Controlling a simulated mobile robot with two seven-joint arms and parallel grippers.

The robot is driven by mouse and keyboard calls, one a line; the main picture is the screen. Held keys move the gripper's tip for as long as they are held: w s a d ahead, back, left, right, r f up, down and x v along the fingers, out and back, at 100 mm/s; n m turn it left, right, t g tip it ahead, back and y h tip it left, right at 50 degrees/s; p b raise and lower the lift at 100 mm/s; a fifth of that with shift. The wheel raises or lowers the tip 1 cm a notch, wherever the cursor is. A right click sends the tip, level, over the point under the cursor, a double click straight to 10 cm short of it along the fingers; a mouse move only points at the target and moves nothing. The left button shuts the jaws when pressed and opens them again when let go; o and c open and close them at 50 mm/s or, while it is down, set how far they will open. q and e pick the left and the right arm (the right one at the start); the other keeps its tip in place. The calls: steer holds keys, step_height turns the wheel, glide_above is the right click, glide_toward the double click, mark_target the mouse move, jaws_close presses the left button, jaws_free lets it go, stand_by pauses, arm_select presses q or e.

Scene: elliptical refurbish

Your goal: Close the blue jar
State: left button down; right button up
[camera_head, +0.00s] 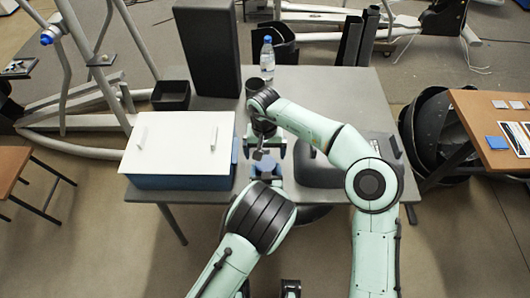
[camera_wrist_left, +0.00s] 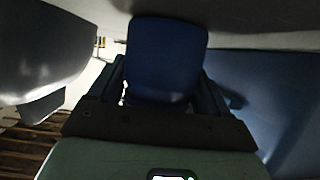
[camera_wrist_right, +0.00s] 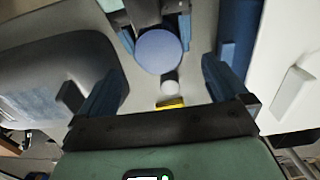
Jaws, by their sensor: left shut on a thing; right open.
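The blue jar (camera_head: 266,169) is held at the front edge of the grey table, and its rounded blue shape fills the space between the fingers in the left wrist view (camera_wrist_left: 166,60). My left gripper (camera_head: 267,176) is shut on it. In the right wrist view, a round, flat blue face (camera_wrist_right: 158,51) shows between the left gripper's fingers; I cannot tell whether it is a lid. My right gripper (camera_head: 264,147) is open and empty, just beyond the jar, with its fingers (camera_wrist_right: 160,85) spread wide. A small white round thing (camera_wrist_right: 170,87) and a yellow piece (camera_wrist_right: 170,103) lie near the jar.
A blue box with a white lid (camera_head: 178,143) stands left of the grippers. A tall black box (camera_head: 208,48), a small black bin (camera_head: 171,96) and a water bottle (camera_head: 267,59) stand farther back. A dark grey rounded object (camera_head: 318,168) is close on the right. The table's back right (camera_head: 345,92) is clear.

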step_height(320, 180, up, 11)
stand_by(0.3)
arm_select(q)
jaws_free()
steer(key=v, duration=1.3)
steer(key=shift+s+b, duration=0.15)
steer(key=shift+b, duration=0.15)
arm_select(e)
steer(key=shift+f, duration=0.45)
